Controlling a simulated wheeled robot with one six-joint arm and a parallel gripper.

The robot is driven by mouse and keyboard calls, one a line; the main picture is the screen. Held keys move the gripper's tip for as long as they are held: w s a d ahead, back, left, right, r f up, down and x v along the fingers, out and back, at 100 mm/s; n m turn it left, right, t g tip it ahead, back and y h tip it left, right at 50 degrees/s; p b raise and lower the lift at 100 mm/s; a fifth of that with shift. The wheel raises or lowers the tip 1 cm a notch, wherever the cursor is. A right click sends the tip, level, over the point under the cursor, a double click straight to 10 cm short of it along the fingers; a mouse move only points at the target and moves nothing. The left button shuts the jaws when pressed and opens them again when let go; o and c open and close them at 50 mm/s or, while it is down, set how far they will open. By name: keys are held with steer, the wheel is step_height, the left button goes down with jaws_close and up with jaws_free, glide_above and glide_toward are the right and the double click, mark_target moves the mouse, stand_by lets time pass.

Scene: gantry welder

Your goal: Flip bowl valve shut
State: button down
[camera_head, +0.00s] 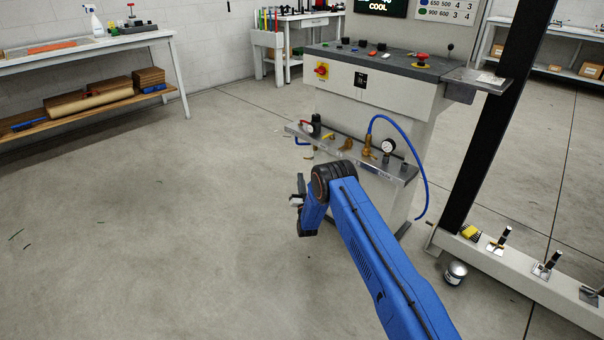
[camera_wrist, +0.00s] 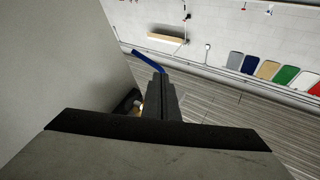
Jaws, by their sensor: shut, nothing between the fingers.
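A steel shelf (camera_head: 358,160) on the front of the grey console carries the air fittings. A black-topped fitting (camera_head: 315,121) stands near its left end, with a blue handle (camera_head: 302,142) just below the shelf edge. I cannot tell for sure which fitting is the bowl valve. In the wrist view, a blue bar (camera_wrist: 148,60) shows by the fingertips; whether they touch is unclear. A dark and amber part (camera_wrist: 130,102) lies left of the fingers. My gripper (camera_wrist: 160,76) is shut and empty. In the head view, its fingertips are hard to make out, in front of the console's lower left.
The console (camera_head: 365,100) stands behind the shelf. A blue hose (camera_head: 420,150) loops off the shelf's right side, near a gauge (camera_head: 388,146) and a brass fitting (camera_head: 369,148). A dark post (camera_head: 490,120) rises at right.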

steer(key=s+a+f, duration=0.2)
steer(key=s+f, duration=0.2)
steer(key=f, duration=0.2)
steer(key=shift+f, duration=0.15)
steer(key=shift+a, duration=0.1)
